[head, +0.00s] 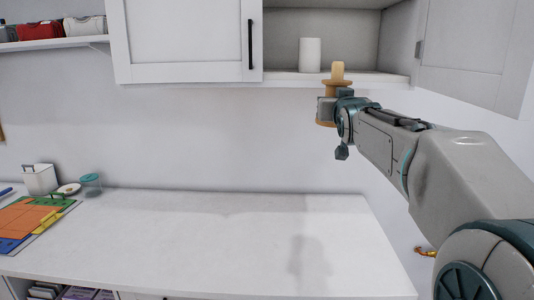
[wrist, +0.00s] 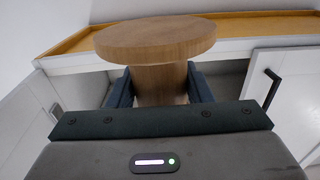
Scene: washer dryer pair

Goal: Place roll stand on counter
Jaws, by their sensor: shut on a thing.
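My gripper (head: 334,100) is shut on the wooden roll stand (head: 337,72), up in the air just in front of the open wall cabinet. In the wrist view the roll stand (wrist: 155,40) shows a round wooden disc and a thick post between my two dark fingers. In the head view its lower part is partly hidden by my gripper. The white counter (head: 210,240) lies well below, and a soft shadow falls on its right part. A white paper roll (head: 310,55) stands upright on the cabinet shelf, left of the roll stand.
The wall cabinet's right door (head: 475,50) is swung open beside my arm; its left door (head: 185,40) is shut. Coloured folders (head: 35,222), a white container (head: 40,179) and a teal-lidded jar (head: 91,183) sit at the counter's left end. The counter's middle and right are clear.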

